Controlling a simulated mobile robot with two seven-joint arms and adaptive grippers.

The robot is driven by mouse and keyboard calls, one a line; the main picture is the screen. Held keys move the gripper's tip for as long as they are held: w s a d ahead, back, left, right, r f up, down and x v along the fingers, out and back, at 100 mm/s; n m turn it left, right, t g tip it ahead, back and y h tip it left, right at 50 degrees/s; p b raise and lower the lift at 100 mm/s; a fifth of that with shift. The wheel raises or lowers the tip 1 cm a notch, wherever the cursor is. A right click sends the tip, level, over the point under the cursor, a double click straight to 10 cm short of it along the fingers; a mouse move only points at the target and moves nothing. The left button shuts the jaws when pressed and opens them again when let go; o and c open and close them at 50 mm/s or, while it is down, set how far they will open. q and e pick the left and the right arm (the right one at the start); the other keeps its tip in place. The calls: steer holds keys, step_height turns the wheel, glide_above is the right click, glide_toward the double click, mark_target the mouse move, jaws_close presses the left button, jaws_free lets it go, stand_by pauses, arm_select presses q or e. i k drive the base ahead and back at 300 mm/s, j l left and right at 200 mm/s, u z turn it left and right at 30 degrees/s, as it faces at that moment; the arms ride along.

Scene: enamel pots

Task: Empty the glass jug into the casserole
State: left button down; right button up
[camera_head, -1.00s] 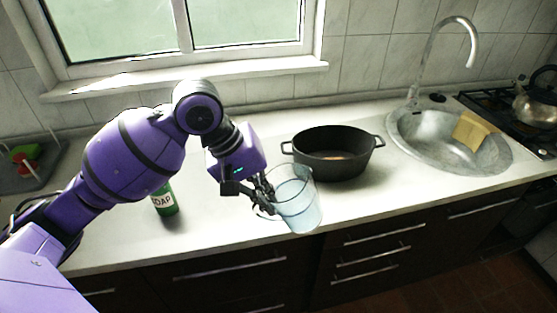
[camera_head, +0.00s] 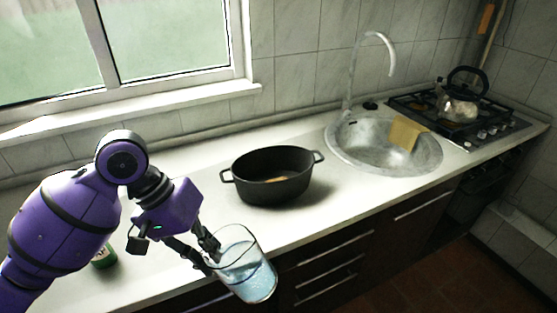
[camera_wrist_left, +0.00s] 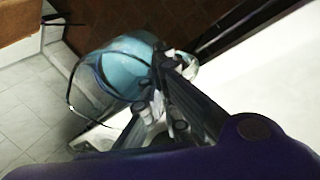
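The glass jug (camera_head: 246,268) is clear, holds pale blue liquid and is tilted a little. My left gripper (camera_head: 212,256) is shut on the jug at its left side and holds it up in front of the counter's edge. The jug also shows in the left wrist view (camera_wrist_left: 125,68), with the gripper's fingers (camera_wrist_left: 160,85) against it. The casserole (camera_head: 270,178) is a black oval pot with two side handles, standing open on the counter behind and to the right of the jug. Something orange-brown lies inside it. My right gripper is not in view.
A green soap bottle (camera_head: 104,257) stands on the counter (camera_head: 318,215), partly behind my left arm. A round sink (camera_head: 360,150) with a tap and a yellow cloth (camera_head: 407,133) lies right of the casserole. A kettle (camera_head: 460,104) stands on the stove (camera_head: 487,130).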

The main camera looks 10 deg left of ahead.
mark_target(272, 175)
steer(key=i+l, duration=0.9)
steer(key=l, duration=0.25)
